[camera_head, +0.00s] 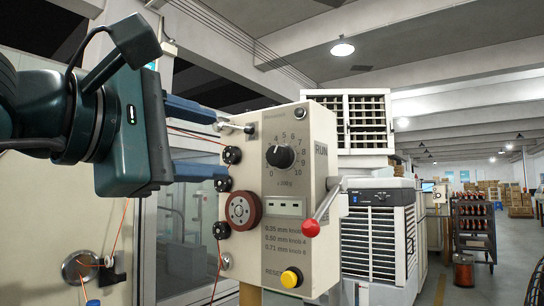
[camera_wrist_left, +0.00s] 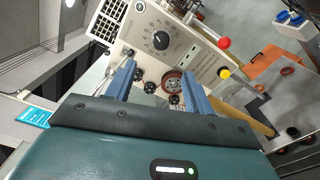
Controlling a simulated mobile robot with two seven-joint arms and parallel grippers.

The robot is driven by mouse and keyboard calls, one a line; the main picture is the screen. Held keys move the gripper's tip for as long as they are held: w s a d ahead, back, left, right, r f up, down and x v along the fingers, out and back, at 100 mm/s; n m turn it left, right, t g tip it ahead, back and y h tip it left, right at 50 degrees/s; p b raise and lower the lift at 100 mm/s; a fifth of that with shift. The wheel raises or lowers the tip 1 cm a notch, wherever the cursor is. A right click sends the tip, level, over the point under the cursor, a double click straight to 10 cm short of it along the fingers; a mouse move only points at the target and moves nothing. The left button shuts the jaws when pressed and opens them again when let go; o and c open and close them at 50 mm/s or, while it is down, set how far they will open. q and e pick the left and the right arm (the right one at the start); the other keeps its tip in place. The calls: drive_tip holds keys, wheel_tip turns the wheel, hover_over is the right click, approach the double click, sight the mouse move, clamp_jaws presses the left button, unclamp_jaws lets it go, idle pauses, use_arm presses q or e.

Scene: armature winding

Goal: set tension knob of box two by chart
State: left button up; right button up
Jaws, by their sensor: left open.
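A beige tension box (camera_head: 300,190) stands in front of me. Its black tension knob (camera_head: 281,156) sits inside a printed 0-to-10 scale; I cannot tell the exact setting. In the left wrist view the knob (camera_wrist_left: 160,40) lies beyond the open fingertips (camera_wrist_left: 158,68). My right gripper is not in view.
Black rollers (camera_head: 231,155) and a red-brown wheel (camera_head: 243,210) with wire stand near the fingers. A red-ball lever (camera_head: 311,228) sticks out at the box's right, and a yellow reset button (camera_head: 291,278) sits low. A grey cooler (camera_head: 378,240) stands behind.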

sight(274, 157)
use_arm(q)
drive_tip(key=p+x, duration=0.3)
drive_tip(key=x, duration=0.8)
drive_tip(key=shift+w+d+f, duration=0.1)
drive_tip(key=shift+w+d, duration=0.3)
drive_tip(key=shift+w, duration=0.15)
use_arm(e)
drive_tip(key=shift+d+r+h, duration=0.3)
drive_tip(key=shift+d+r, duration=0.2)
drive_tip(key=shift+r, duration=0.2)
use_arm(q)
drive_tip(key=shift+c, duration=0.3)
drive_tip(key=c, duration=0.9)
